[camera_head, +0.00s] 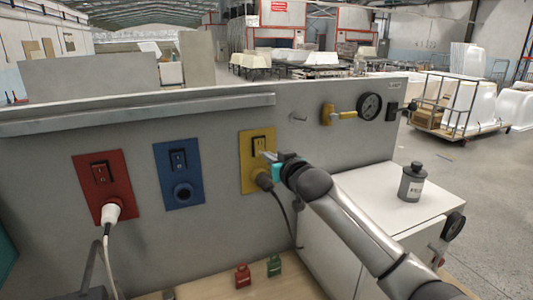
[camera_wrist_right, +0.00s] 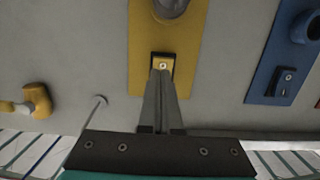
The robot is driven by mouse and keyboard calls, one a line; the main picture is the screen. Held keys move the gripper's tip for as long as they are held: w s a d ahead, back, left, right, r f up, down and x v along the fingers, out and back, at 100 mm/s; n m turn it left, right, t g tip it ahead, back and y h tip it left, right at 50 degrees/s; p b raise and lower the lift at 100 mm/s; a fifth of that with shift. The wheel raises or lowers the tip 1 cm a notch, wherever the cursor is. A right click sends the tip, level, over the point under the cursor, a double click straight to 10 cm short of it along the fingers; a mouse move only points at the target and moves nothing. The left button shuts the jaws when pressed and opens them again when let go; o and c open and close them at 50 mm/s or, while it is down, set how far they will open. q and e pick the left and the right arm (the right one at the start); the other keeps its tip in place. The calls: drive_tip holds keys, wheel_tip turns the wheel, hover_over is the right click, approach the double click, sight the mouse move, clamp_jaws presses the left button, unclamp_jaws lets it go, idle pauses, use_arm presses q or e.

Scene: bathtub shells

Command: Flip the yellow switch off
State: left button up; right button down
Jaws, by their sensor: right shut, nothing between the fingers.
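The yellow switch panel (camera_head: 246,176) is on the grey wall panel, right of the blue one. Its dark rocker switch (camera_head: 258,144) is near the top, with a plug and cable below. My right gripper (camera_head: 268,156) is shut and empty, with its fingertips at the lower part of this switch. In the right wrist view the shut fingers (camera_wrist_right: 162,76) point at the yellow switch (camera_wrist_right: 162,63) and partly cover it. I cannot tell whether they touch it, or which way the rocker is tilted. My left gripper is not in view.
A red switch panel (camera_head: 103,187) with a white plug and a blue switch panel (camera_head: 179,174) are to the left. A yellow valve handle (camera_head: 340,115) and a gauge (camera_head: 369,107) are to the right. A grey canister (camera_head: 411,182) stands on the white cabinet. Red and green padlocks (camera_head: 243,276) lie below.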

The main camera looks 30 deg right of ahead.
sight(260, 147)
drive_tip(key=shift+w+f, duration=0.2)
drive_tip(key=shift+w, duration=0.9)
